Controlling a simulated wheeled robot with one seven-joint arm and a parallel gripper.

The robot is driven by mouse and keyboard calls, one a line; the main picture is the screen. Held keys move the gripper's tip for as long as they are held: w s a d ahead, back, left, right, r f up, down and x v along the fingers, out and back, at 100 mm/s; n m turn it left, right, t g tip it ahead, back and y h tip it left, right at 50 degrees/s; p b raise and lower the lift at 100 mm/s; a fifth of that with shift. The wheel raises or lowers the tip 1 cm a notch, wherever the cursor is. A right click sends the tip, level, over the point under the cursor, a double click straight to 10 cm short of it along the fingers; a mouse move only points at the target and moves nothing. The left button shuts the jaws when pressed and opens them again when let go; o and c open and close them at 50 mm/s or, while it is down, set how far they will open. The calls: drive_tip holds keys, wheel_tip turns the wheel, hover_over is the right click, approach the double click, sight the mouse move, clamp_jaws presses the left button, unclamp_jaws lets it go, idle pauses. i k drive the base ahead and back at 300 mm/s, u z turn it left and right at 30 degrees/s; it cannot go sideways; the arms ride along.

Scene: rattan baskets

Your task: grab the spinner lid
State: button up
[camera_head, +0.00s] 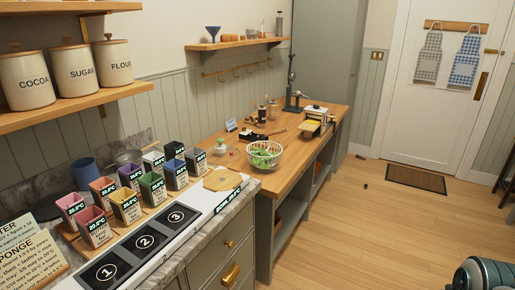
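A white slatted spinner basket (264,154) with green leaves in it stands on the wooden counter, near its front edge. I see no lid on top of it. A small clear and white piece (220,148) lies on the counter to its left; it is too small to tell whether it is the spinner lid. My gripper is not in view.
A stone-topped counter (215,232) with numbered black pads and several coloured boxes is at the near left. Bottles and a yellow-and-white device (314,120) stand farther back. The wooden floor (370,235) at right is mostly clear.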

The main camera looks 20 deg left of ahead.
sight(217, 154)
drive_tip(key=z, duration=0.15)
drive_tip(key=i, duration=1.5)
drive_tip(key=u, duration=0.35)
drive_tip(key=i, duration=1.45)
drive_tip(key=u, duration=1.8)
drive_tip(key=i, duration=0.85)
drive_tip(key=u, duration=0.75)
